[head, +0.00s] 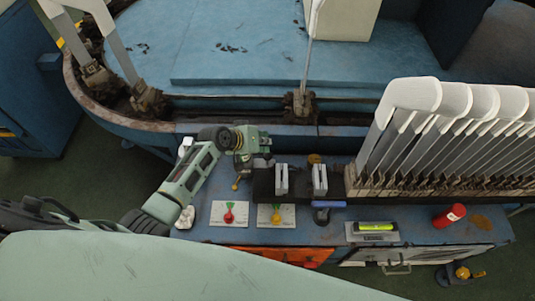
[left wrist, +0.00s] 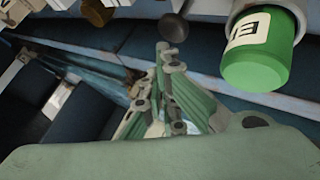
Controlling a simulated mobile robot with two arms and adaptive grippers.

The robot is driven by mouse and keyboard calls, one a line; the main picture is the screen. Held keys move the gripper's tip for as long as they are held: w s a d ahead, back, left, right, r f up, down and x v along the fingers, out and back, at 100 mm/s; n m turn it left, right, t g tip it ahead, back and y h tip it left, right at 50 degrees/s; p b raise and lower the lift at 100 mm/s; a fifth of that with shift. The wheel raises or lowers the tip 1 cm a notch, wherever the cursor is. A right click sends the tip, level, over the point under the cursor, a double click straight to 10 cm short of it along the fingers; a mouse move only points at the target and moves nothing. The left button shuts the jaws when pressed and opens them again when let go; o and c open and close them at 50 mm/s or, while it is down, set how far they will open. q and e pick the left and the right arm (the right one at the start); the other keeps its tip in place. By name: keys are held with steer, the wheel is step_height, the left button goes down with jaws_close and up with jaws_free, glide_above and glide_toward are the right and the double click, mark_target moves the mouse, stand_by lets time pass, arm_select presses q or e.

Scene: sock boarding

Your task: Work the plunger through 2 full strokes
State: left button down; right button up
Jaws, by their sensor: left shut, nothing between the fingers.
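My left gripper (left wrist: 165,50) is shut and empty; its two green fingers come together in the left wrist view. A dark rounded knob (left wrist: 174,27) shows just beyond the fingertips, apparently apart from them; I cannot tell whether it is the plunger. In the head view my left arm reaches in from the left, and the gripper (head: 243,162) is over the bench left of a black block. A small brass knob (head: 236,184) shows below it. No plunger can be made out for certain in the head view, where the wrist covers part of this area.
A green-ended cylinder (left wrist: 258,60) is close on the right in the left wrist view. On the blue bench are a black block with two pale plates (head: 281,180), two tagged cards (head: 231,213), a level (head: 375,227) and a red cylinder (head: 449,215). White boards (head: 410,95) stand right.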

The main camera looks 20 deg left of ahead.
stand_by(0.3)
arm_select(q)
steer(key=shift+f+b, duration=0.3)
steer(key=shift+f, duration=0.15)
arm_select(e)
steer(key=shift+f, duration=0.3)
